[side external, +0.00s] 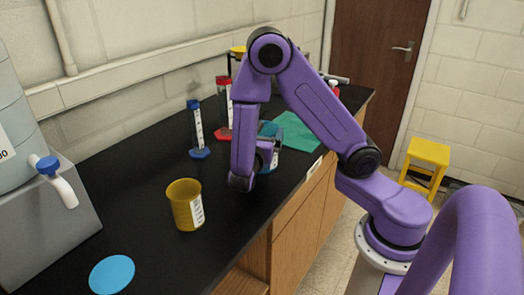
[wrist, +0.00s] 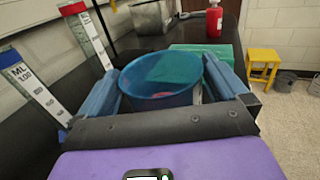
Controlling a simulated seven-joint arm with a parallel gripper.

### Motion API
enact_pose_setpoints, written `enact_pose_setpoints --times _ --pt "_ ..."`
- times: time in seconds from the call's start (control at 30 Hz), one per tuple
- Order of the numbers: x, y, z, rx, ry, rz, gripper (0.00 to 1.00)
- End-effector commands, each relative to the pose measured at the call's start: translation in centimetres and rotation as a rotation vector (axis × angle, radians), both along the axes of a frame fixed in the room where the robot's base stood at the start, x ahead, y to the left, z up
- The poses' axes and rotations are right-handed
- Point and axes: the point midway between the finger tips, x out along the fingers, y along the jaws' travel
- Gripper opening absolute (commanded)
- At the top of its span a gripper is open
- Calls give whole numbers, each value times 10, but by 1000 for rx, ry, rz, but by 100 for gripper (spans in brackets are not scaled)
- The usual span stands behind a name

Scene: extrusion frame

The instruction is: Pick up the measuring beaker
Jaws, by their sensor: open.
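A blue beaker (wrist: 158,101) stands upright on the black bench between the two fingers of my gripper (wrist: 165,76) in the wrist view. The fingers lie on its left and right sides; I cannot tell whether either touches it. My gripper is open. In the side view, my gripper (side external: 268,150) and wrist partly hide the blue beaker (side external: 268,130). A yellow beaker (side external: 184,207) with a white label stands upright nearer the front of the bench, apart from my gripper.
A blue-based cylinder (side external: 196,130) and a red-based cylinder (side external: 224,108) stand by the wall. A green mat (side external: 298,133) lies beyond the blue beaker. A red bottle (wrist: 214,22) stands farther back. A blue disc (side external: 111,274) lies at the front. The bench around the yellow beaker is clear.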

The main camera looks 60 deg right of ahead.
Motion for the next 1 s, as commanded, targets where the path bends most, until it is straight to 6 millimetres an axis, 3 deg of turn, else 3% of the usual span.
enact_pose_setpoints --times 0.2,0.4,0.77,1.0 --pt "0 0 0 0 0 1 100" --pt "0 0 0 0 0 0 36" --pt "0 0 3 -1 -2 1 36" --pt "1 0 21 1 -5 2 36"
